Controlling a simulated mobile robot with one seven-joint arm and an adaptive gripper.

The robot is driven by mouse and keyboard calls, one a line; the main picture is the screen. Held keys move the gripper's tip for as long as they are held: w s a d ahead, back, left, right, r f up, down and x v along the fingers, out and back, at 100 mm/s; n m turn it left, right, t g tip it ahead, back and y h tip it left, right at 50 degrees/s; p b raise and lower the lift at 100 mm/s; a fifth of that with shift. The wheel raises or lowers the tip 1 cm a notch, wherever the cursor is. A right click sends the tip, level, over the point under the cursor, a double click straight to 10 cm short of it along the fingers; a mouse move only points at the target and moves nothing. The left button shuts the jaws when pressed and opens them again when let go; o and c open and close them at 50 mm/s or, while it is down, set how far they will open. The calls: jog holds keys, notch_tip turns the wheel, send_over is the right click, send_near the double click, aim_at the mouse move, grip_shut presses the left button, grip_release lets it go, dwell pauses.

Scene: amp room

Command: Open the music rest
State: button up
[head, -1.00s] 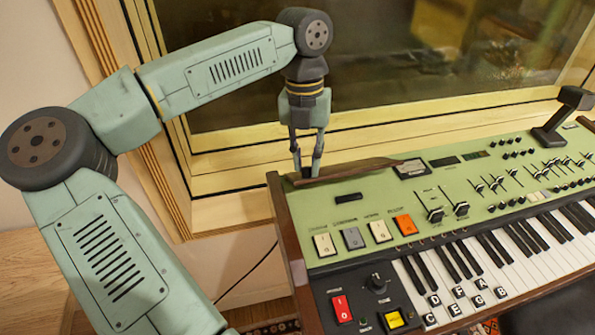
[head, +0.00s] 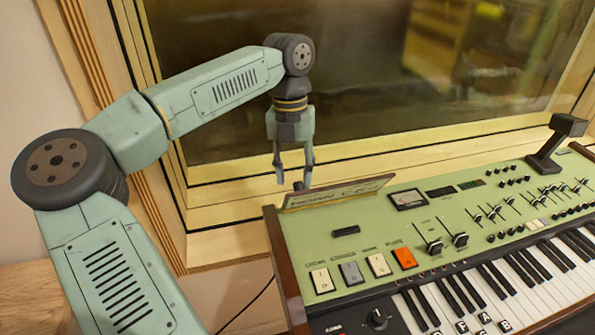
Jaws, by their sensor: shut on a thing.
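The music rest (head: 335,192) is a thin, long panel with lettering on its face, at the back left of the green-topped keyboard (head: 345,255). It stands tilted up from the top, its face toward the front. My gripper (head: 293,184) points down at the left end of the rest, just behind its upper edge. Its fingers are shut on the rest by a small dark piece at that end. The exact contact is small and partly hidden behind the panel.
A window with a pale wooden frame (head: 390,160) stands close behind the keyboard. Sliders, knobs and coloured switches (head: 403,258) cover the top. A dark upright device (head: 556,142) stands at the back right.

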jog(key=shift+o, duration=1.1)
jog(key=shift+a, duration=0.3)
jog(key=shift+s+d+r, duration=0.1)
jog(key=shift+d, duration=0.15)
